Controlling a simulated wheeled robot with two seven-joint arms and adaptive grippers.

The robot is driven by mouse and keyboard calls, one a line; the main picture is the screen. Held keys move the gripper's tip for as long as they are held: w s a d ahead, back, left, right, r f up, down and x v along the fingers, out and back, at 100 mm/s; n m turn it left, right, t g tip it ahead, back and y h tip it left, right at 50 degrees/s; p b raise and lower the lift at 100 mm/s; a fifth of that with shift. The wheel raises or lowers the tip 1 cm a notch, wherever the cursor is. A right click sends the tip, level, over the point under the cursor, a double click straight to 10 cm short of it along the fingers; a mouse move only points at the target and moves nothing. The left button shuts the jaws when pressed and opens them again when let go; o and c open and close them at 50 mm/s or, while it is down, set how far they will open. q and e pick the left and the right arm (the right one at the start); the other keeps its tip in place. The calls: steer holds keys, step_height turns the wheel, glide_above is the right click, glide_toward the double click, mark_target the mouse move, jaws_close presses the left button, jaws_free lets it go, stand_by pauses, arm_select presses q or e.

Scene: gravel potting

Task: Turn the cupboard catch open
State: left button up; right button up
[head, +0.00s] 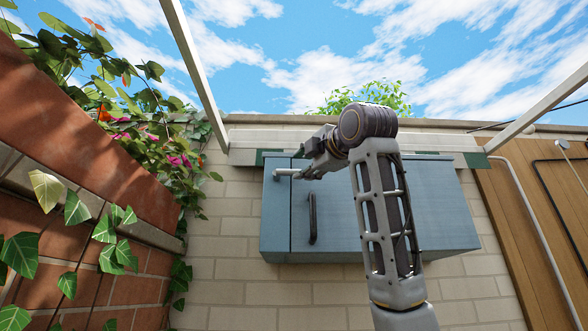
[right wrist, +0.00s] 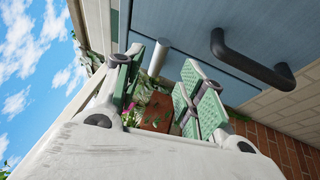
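The blue-grey cupboard (head: 430,215) hangs on the brick wall, with its door closed. The catch (head: 285,172) is a short silver bar near the top left, lying about level across the seam beside the door. In the right wrist view the catch (right wrist: 158,57) shows as a pale cylinder just beyond and between the fingertips. My right gripper (head: 309,172) is at the catch's right end in the head view. Its green-padded fingers (right wrist: 164,64) are apart, with no clear contact on the catch. My left gripper is not in view.
A dark bar handle (head: 312,218) stands out from the door below the catch, and it shows close to the right finger in the right wrist view (right wrist: 250,62). A brick planter (head: 75,130) with trailing leaves is at the left. Open space lies below the cupboard.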

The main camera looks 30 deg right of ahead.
mark_target(294, 172)
steer(key=shift+p+x, duration=1.25)
steer(key=shift+x, duration=2.6)
jaws_close()
